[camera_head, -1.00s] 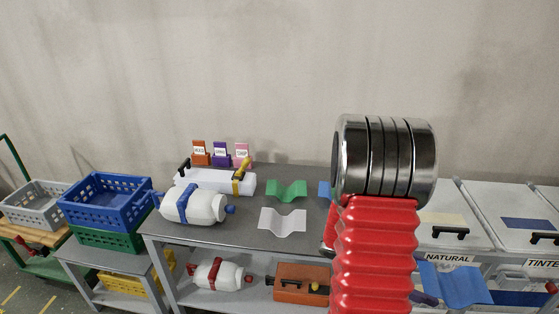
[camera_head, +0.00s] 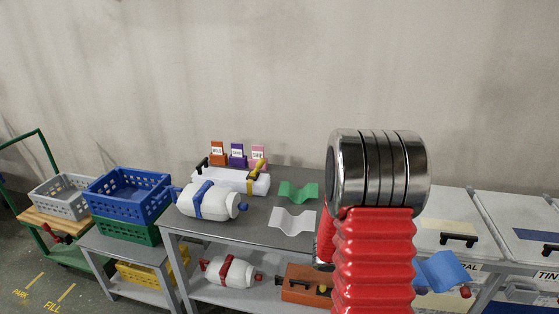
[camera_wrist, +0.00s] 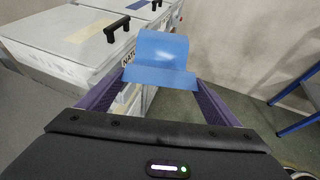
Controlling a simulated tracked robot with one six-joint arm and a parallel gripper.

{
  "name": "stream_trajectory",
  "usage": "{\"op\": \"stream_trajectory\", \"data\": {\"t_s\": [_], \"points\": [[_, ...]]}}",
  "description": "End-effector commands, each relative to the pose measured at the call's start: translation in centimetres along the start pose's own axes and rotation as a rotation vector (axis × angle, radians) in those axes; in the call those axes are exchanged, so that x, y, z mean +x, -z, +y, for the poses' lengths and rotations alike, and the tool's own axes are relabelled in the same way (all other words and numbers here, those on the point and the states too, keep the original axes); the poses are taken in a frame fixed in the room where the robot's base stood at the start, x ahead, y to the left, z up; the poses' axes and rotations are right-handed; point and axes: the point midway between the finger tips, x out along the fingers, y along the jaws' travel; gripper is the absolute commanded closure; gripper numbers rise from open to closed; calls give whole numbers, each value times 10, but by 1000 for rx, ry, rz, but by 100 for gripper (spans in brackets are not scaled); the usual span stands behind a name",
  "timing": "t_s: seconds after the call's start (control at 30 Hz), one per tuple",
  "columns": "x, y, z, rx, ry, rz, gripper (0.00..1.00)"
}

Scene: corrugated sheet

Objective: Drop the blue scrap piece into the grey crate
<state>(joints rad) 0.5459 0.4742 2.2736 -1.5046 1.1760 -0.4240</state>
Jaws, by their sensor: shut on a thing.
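The blue scrap piece (camera_wrist: 160,62) is a bent, wavy sheet. My gripper (camera_wrist: 160,78) is shut on it, with the purple fingers at its two sides in the wrist view. In the head view the blue piece (camera_head: 441,270) is at the lower right, in front of the white lidded bins and clear of the bench. My arm hides most of the gripper there. The grey crate (camera_head: 62,197) is at the far left, on a green cart with a wooden top, well away from the gripper. Its inside is hard to see.
A blue crate (camera_head: 128,194) is stacked on a green crate (camera_head: 128,231) beside the grey one. A bench (camera_head: 235,232) holds white bottles, green (camera_head: 298,191) and white sheets, and label stands. White lidded bins (camera_head: 440,232) stand right. Floor shows at lower left.

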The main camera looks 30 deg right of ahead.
Motion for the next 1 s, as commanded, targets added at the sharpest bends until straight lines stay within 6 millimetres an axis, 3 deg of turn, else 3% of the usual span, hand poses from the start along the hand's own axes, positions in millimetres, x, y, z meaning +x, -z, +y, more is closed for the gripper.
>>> {"op": "stream_trajectory", "data": {"t_s": [0.17, 0.5, 0.77, 1.0], "points": [[-32, 20, 34, -53, -129, 0, 37], [-134, 80, 97, -184, -443, -1, 37], [-219, 130, 118, -276, -662, 0, 37], [-298, 175, 118, -353, -848, 3, 37]]}}
